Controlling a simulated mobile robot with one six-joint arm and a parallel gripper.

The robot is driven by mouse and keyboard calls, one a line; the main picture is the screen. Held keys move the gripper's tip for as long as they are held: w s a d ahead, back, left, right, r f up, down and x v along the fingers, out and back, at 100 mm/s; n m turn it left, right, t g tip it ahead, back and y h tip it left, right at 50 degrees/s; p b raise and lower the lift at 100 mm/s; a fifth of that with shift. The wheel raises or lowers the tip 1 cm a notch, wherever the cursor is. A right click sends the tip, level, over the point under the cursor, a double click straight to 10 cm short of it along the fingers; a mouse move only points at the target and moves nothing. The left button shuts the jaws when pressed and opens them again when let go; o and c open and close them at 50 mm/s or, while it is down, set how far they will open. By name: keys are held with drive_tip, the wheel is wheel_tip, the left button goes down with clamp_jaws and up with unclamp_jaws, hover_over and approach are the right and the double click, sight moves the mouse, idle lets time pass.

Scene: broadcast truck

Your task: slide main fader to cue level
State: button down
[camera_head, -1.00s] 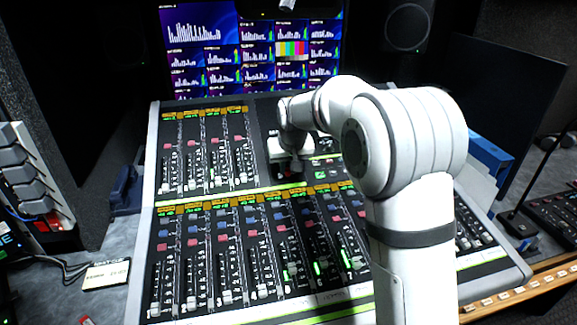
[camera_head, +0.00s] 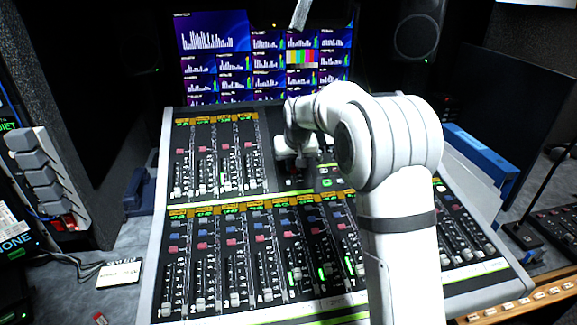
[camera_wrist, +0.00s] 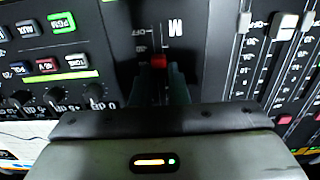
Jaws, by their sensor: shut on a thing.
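The main fader's red cap (camera_wrist: 158,62) shows in the wrist view, in a dark slot strip marked "M", near the "OFF" and "-30" scale marks. My gripper (camera_wrist: 161,84) is shut on this cap, with a dark finger on each side of it. In the head view my gripper (camera_head: 294,178) is low over the centre section of the mixing console (camera_head: 152,215). The cap is hidden there behind the gripper and wrist, and the lower part of the slot is hidden in the wrist view.
Channel faders (camera_head: 235,298) fill the banks left of and below the gripper. In the wrist view, lit buttons (camera_wrist: 62,22) and knobs (camera_wrist: 97,97) lie to the left, and a light fader cap (camera_wrist: 285,27) lies to the right. Monitors (camera_head: 215,35) stand behind the console.

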drive_tip(key=shift+w+a, duration=0.1)
drive_tip(key=c, duration=1.4)
unclamp_jaws()
drive_tip(key=shift+r, duration=0.15)
drive_tip(key=v, duration=0.7)
drive_tip(key=shift+r, duration=0.25)
